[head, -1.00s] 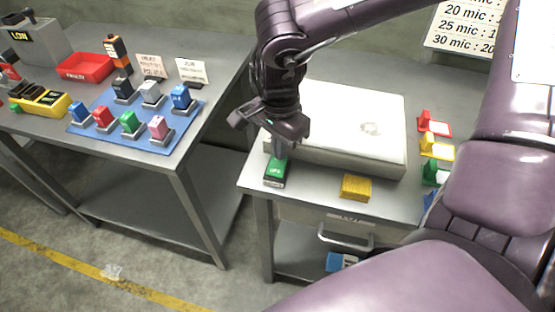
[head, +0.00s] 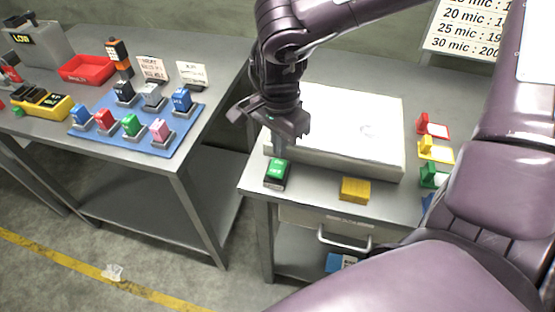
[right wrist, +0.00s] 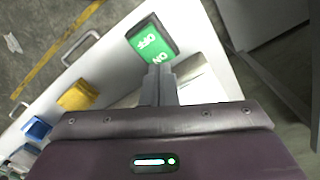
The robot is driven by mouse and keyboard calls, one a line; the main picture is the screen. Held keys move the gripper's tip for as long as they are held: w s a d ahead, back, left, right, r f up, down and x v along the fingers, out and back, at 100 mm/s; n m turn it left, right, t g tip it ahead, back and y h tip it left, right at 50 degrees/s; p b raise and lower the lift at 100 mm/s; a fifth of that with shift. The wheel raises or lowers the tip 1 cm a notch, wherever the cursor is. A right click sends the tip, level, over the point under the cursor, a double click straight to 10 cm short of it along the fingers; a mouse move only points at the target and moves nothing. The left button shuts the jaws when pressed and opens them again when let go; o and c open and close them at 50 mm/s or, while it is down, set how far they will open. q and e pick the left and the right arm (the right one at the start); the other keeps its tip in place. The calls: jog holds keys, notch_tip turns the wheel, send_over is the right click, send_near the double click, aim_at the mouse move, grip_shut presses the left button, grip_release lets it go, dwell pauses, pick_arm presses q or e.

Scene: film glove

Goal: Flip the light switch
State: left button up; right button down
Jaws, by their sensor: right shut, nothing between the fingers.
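The light switch (head: 276,172) is a green rocker in a dark housing on the front left corner of the right-hand table. In the right wrist view the switch (right wrist: 150,42) shows the words OFF and ON. My right gripper (head: 279,147) points down at the end of the switch nearer the white-topped box. Its closed fingers (right wrist: 158,75) hold nothing and sit at the ON end; I cannot tell whether they touch it. My left gripper is not in view.
A white-topped box (head: 350,110) lies behind the switch. A yellow block (head: 355,190) lies to the right, above a drawer handle (head: 345,238). Coloured stands (head: 433,150) line the right side. A blue mat (head: 95,140) with several coloured blocks lies on the left table.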

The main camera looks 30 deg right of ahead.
aim_at(279, 163)
notch_tip(279, 163, up, 4)
jog(key=shift+r+p, duration=0.25)
jog(key=shift+p, duration=1)
jog(key=shift+f, duration=0.1)
